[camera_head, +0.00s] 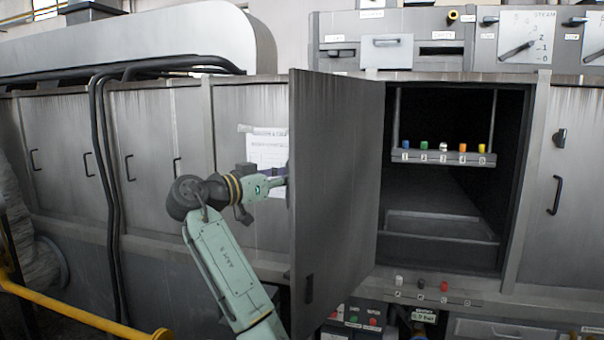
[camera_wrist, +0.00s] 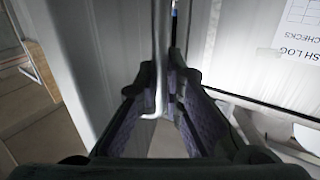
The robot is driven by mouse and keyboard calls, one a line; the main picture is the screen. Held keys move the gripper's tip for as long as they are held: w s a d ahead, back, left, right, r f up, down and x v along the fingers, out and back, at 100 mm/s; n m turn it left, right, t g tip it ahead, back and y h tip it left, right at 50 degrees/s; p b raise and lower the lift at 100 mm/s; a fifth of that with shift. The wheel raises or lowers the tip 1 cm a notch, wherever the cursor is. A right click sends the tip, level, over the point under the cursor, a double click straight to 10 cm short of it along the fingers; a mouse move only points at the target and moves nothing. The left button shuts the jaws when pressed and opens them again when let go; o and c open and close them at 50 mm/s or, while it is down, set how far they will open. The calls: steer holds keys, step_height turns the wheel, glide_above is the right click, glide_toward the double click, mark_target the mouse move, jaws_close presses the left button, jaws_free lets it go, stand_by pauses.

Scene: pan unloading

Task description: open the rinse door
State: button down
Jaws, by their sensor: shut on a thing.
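The rinse door (camera_head: 335,190) is a tall grey metal panel, swung wide open to the left of a dark compartment (camera_head: 440,190). Its inner face is towards the head camera. My gripper (camera_head: 282,181) is on the door's outer side, with its fingertips hidden behind the door's edge. In the wrist view, my gripper (camera_wrist: 168,88) is shut around a thin upright metal handle (camera_wrist: 160,50). The handle's bent lower end shows between the fingers. A grey panel beside it (camera_wrist: 85,75) appears to be the door.
Inside the compartment, a small rack (camera_head: 444,158) carries several coloured knobs above a tray (camera_head: 440,225). A paper sheet (camera_head: 265,150) hangs on the cabinet behind my gripper. Black hoses (camera_head: 105,190) run down at left. A yellow rail (camera_head: 80,312) crosses the lower left.

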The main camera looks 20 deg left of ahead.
steer(key=shift+w+a+m+h+p, duration=0.15)
steer(key=shift+w+a+h+p, duration=0.1)
steer(key=shift+a, duration=0.25)
steer(key=shift+w+a+m+h+p, duration=0.15)
steer(key=shift+w+a, duration=0.1)
steer(key=shift+a, duration=0.25)
steer(key=c, duration=2)
jaws_free()
steer(key=shift+o, duration=0.2)
steer(key=v, duration=1.2)
steer(key=shift+r, duration=0.2)
steer(key=shift+w, duration=0.1)
